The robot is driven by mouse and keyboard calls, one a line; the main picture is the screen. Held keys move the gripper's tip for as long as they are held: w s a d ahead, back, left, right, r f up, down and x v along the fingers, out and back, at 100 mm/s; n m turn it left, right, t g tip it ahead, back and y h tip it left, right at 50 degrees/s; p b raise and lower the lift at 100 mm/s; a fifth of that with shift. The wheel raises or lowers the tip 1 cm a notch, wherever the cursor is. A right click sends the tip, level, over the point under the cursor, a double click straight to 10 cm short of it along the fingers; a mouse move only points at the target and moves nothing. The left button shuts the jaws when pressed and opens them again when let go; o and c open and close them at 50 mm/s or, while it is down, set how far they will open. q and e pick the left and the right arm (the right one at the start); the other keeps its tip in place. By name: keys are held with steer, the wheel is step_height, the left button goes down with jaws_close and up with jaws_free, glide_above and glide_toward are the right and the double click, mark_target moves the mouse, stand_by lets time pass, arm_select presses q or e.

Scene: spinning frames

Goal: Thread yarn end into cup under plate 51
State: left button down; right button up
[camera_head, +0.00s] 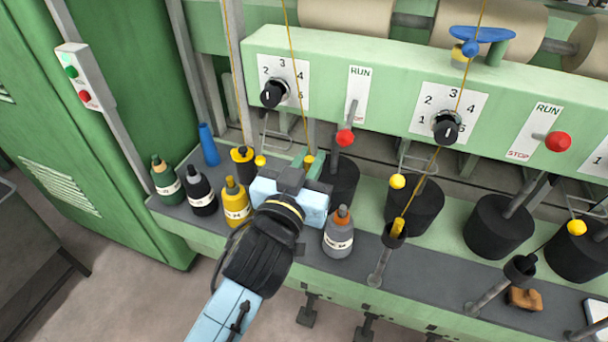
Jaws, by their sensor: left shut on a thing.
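My left gripper (308,168) reaches in from the bottom over the machine's ledge. It is shut on the yellow yarn end (309,160), whose yarn (294,60) runs up to the top edge. The gripper body hides what lies directly below the yarn end, so I see no cup there. A small dark cup (392,238) to the right has a yellow yarn end (398,226) in its mouth. Another dark cup (519,268) stands further right. The plates (283,78) carry dials with small numbers; I cannot read a 51. My right gripper is not in view.
Bottles stand close by: green (166,182), black (200,192), yellow (236,202) and grey (338,234). A blue cone (208,146) stands behind them. Red-knobbed levers (345,137) and black cylinders (415,206) line the back. A brown block (524,299) lies at right.

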arm_select(q)
steer(key=w+a+f, duration=0.1)
steer(key=w+a, duration=0.3)
steer(key=shift+w+a+p, duration=0.3)
steer(key=shift+w+p, duration=0.05)
steer(key=shift+w, duration=0.05)
steer(key=shift+f, duration=0.1)
stand_by(0.3)
